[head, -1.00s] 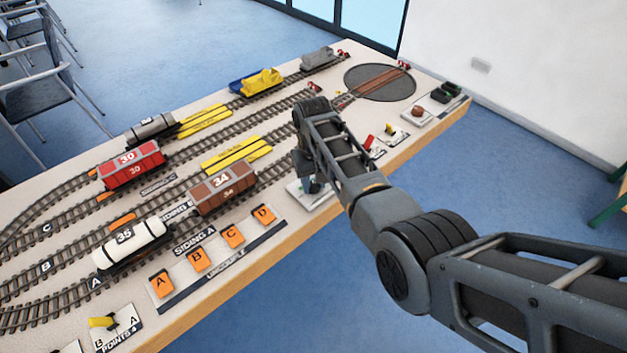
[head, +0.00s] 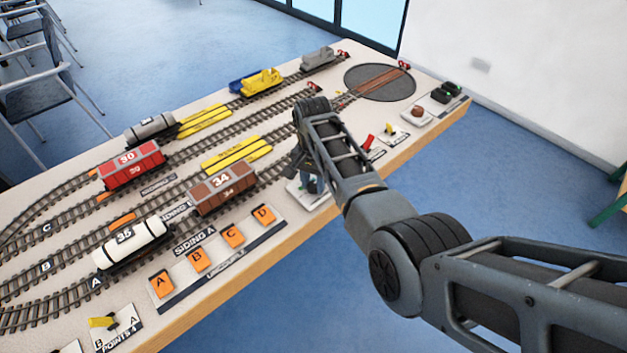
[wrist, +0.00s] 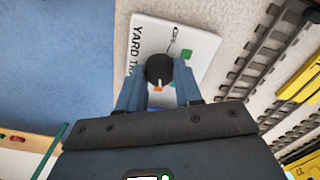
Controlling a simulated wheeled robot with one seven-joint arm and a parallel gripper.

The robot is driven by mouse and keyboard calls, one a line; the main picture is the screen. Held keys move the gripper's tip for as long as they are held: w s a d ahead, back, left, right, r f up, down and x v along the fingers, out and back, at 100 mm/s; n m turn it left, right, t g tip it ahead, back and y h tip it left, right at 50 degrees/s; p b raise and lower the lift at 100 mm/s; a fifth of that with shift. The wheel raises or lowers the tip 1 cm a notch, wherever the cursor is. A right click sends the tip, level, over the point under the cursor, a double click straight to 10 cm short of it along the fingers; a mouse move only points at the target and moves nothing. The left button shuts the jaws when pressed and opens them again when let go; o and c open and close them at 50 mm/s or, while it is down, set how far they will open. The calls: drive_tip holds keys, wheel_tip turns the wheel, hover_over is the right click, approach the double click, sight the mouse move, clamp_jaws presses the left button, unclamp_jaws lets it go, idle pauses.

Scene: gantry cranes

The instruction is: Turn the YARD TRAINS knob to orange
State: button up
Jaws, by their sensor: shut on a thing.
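The YARD TRAINS panel (wrist: 201,42) is a white plate with a round black knob (wrist: 158,66) in the wrist view. My gripper (wrist: 160,72) is shut on the knob, one blue-grey finger on each side. A pale pointer line and a bit of orange show at the knob's lower edge, toward my palm. A green mark lies to the upper right of the knob, near the OFF lettering. Blue shows just below, between the fingers. The fingers hide part of the panel. In the head view the panel (head: 322,202) is mostly covered by my gripper (head: 312,183).
A brown wagon 34 (head: 222,190) stands on the track left of my gripper. Orange uncoupler buttons (head: 232,235) lie toward the front left. A red lever (head: 367,142) and a yellow lever (head: 389,128) stand beyond my arm. The table's front edge is close by.

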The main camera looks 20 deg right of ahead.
sight(314, 184)
drive_tip(key=shift+m, duration=0.4)
drive_tip(key=o, duration=1)
drive_tip(key=shift+o, duration=0.2)
drive_tip(key=shift+r, duration=0.15)
wheel_tip(314, 184, up, 8)
drive_tip(key=shift+f+b, duration=0.2)
drive_tip(key=shift+b, duration=0.15)
